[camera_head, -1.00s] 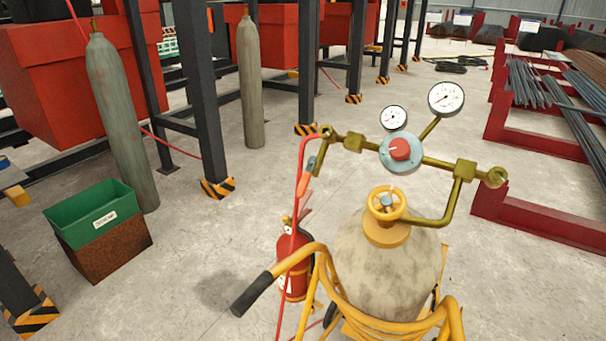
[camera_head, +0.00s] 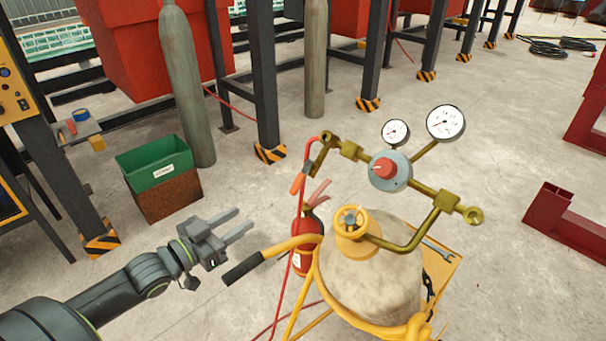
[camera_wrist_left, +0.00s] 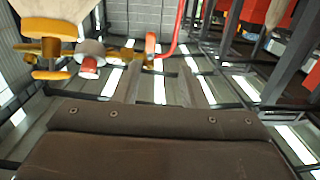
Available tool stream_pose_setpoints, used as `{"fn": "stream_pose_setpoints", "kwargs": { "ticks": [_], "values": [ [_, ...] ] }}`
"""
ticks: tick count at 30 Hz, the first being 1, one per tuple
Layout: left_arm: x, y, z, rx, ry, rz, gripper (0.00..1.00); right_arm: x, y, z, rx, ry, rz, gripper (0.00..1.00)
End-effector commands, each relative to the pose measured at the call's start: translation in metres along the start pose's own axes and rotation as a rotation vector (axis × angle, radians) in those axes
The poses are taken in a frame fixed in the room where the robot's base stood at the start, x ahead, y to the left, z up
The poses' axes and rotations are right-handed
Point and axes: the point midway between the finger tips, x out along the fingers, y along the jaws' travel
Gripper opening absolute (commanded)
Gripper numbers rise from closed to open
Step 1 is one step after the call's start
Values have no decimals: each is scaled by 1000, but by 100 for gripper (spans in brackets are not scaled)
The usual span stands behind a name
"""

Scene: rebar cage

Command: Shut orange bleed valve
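The orange valve lever (camera_head: 297,183) hangs at the left end of the brass manifold (camera_head: 428,190), beside the red hose (camera_head: 301,225). The manifold carries a red knob (camera_head: 384,168) and two white gauges above a gas cylinder (camera_head: 372,283). My left gripper (camera_head: 245,217) is left of and below the lever, apart from it, with two parallel fingers spread and nothing between them. My right gripper is not in view.
A black-gripped yellow cart handle (camera_head: 243,269) lies just below my left gripper's fingers. A red fire extinguisher (camera_head: 306,250) stands behind the handle. A green and brown bin (camera_head: 166,197) and a grey cylinder (camera_head: 186,95) stand farther back. Bare floor lies between bin and cart.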

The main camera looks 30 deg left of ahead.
Motion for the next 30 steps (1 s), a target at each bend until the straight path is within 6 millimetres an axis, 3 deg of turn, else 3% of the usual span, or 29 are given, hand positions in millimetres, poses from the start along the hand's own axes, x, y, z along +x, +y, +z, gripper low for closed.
{"fn": "stream_pose_setpoints", "kwargs": {
  "ticks": [3,10,20,30],
  "values": [
    [0,11,-17,-3,21,34,38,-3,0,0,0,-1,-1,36],
    [14,13,-16,-4,29,39,38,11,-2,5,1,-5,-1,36],
    [59,15,-17,-5,31,40,38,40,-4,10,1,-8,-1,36],
    [110,17,-22,-9,30,37,38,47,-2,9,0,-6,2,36]
  ]
}}
